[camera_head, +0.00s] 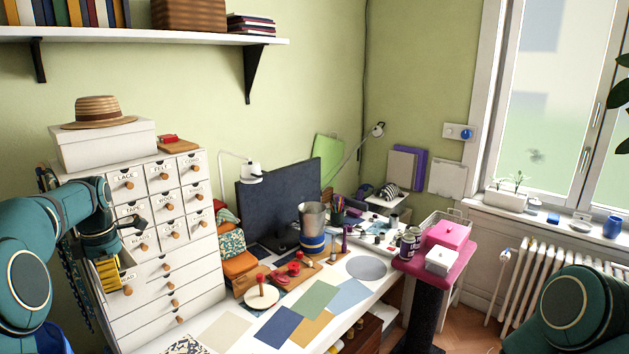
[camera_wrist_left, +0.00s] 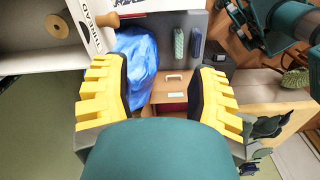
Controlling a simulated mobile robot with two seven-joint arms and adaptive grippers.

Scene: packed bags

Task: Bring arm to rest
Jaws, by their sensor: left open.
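My left gripper (camera_head: 108,270) is at the left of the head view, in front of the white drawer cabinet (camera_head: 190,270). In the left wrist view its two yellow fingers with black pads stand wide apart (camera_wrist_left: 160,78). Nothing is held between them. A blue crumpled bag (camera_wrist_left: 138,55) shows beyond the gap, apart from the fingers as far as I can tell. The THREAD drawer front (camera_wrist_left: 95,12) and its wooden knob (camera_wrist_left: 105,20) are close to the upper left finger. My right arm shows at the lower right of the head view; its gripper is out of view.
The desk (camera_head: 210,330) holds a dark monitor (camera_head: 280,200), a metal pot (camera_head: 312,220), coloured sheets (camera_head: 318,298) and red-knobbed items. A pink stand (camera_head: 435,262) is at the right. A straw hat (camera_head: 98,110) tops a white box (camera_head: 105,145) on the cabinet.

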